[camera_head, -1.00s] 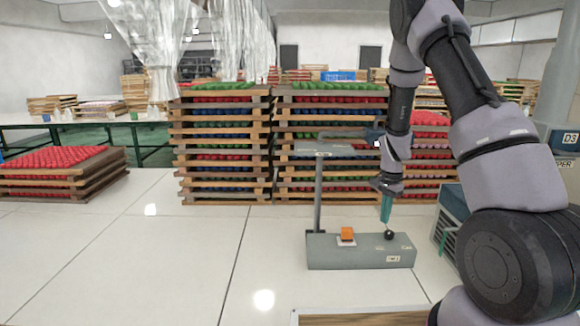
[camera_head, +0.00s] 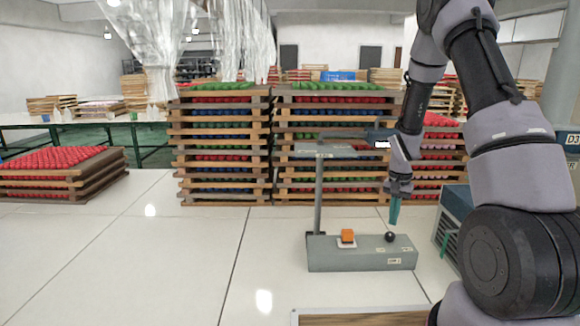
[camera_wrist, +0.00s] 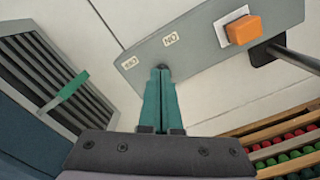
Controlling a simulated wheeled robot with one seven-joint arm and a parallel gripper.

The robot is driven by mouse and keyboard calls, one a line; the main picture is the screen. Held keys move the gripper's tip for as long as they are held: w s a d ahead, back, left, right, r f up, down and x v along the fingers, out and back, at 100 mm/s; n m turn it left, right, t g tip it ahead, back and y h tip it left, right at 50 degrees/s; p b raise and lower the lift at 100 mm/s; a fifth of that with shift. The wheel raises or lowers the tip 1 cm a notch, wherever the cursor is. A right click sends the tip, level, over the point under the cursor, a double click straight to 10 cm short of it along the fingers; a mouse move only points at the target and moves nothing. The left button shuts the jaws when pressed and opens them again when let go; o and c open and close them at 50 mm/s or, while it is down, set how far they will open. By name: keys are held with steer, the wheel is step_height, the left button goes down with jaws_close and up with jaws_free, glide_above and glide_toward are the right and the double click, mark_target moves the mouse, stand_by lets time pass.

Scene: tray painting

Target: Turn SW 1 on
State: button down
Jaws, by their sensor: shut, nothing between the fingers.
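A grey switch box (camera_head: 345,259) stands on the floor with a thin post rising behind its left part. On its top are an orange block (camera_head: 347,236) on a white plate and a black ball knob (camera_head: 391,237). The front has a small label, too small to read surely. In the wrist view the box top (camera_wrist: 205,48) shows an ON label (camera_wrist: 170,39) and another label (camera_wrist: 128,62), and the orange block (camera_wrist: 243,29). My gripper (camera_head: 394,222) is shut and empty, its teal fingers pointing down just above the knob. In the wrist view the fingertips (camera_wrist: 160,70) mostly hide the knob; contact is unclear.
Stacked wooden trays (camera_head: 222,150) of coloured pieces stand behind the box. A blue-grey slatted unit (camera_head: 453,222) is close on its right; it also shows in the wrist view (camera_wrist: 45,85). A wooden-edged surface (camera_head: 360,318) is at the front.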

steer(key=shift+n, duration=0.6)
steer(key=shift+w+d+f, duration=0.1)
steer(key=shift+f, duration=1.6)
steer(key=shift+w+d+f, duration=0.1)
steer(key=shift+f, duration=1.6)
steer(key=shift+w+d, duration=0.1)
steer(key=shift+w, duration=0.15)
steer(key=shift+w+a, duration=0.15)
steer(key=shift+a, duration=0.05)
steer(key=shift+s+a, duration=0.2)
steer(key=shift+s, duration=0.15)
step_height(320, 180, up, 6)
